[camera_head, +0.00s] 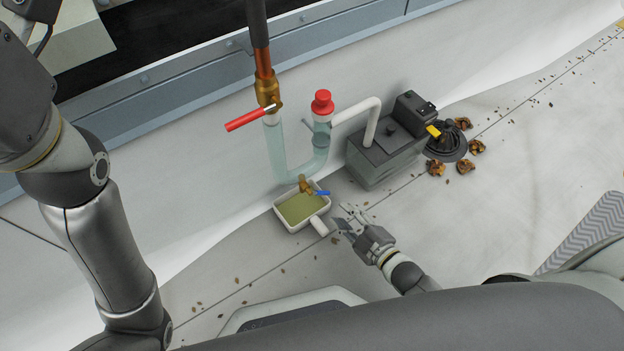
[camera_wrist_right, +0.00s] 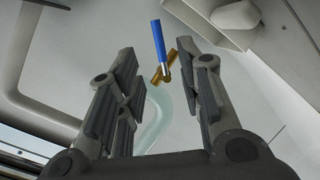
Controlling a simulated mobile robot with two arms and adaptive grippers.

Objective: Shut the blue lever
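The blue lever (camera_head: 322,193) sits on a small brass valve (camera_head: 305,185) at the bottom of the clear U-shaped trap, above the pan. My right gripper (camera_head: 343,216) is just to the right of and below the lever, apart from it. In the right wrist view the blue lever (camera_wrist_right: 158,40) and brass valve (camera_wrist_right: 162,74) show beyond the open fingers (camera_wrist_right: 160,85), between their tips. Nothing is between the fingers. My left arm comes down the left of the head view, but its gripper is out of view.
A pan (camera_head: 279,215) of greenish liquid lies under the valve. A red lever (camera_head: 246,119) and red cap (camera_head: 322,102) are higher on the pipes. A grey pump box (camera_head: 385,165) stands to the right, near a dark drain (camera_head: 447,145) with leaves.

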